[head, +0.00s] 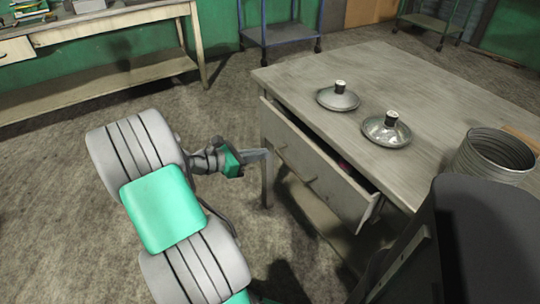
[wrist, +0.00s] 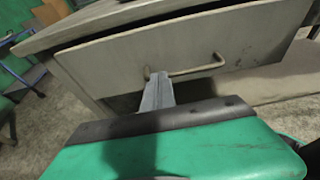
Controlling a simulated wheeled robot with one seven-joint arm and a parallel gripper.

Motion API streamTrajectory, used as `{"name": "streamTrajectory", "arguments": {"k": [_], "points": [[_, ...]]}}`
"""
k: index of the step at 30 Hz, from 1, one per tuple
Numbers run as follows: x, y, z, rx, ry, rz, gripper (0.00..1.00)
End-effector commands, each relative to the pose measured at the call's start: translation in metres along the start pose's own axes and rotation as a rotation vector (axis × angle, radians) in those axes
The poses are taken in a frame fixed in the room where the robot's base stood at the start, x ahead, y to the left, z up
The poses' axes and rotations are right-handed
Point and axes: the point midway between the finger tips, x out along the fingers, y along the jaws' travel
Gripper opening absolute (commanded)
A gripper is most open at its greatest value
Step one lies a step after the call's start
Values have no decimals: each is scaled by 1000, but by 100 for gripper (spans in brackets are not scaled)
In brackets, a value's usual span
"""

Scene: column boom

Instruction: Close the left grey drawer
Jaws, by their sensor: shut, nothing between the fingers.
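The grey drawer (head: 325,180) sits in the front of the grey table and stands partly open, with a dark gap behind its top edge. In the wrist view the drawer front (wrist: 120,60) fills the upper middle, with a bar handle (wrist: 200,69) on it. My gripper (head: 264,153) is at the left part of the drawer front, outside it. Its fingers (wrist: 157,78) are together and empty, pointing at the front by the left end of the handle. I cannot tell whether the fingertips touch it.
The table top (head: 430,80) carries two metal lids (head: 338,98) (head: 386,130) and a ribbed metal pot (head: 494,156). A wooden bench (head: 110,20) stands at the back left, and a blue-framed cart (head: 280,33) at the back.

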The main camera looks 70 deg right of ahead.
Motion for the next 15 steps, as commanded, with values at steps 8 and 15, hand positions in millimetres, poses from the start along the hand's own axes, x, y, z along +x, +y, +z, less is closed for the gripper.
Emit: {"name": "streamTrajectory", "arguments": {"k": [8,15], "points": [[57,-2,-3,5,4,-6,0],[86,-1,-2,4,5,-2,0]]}}
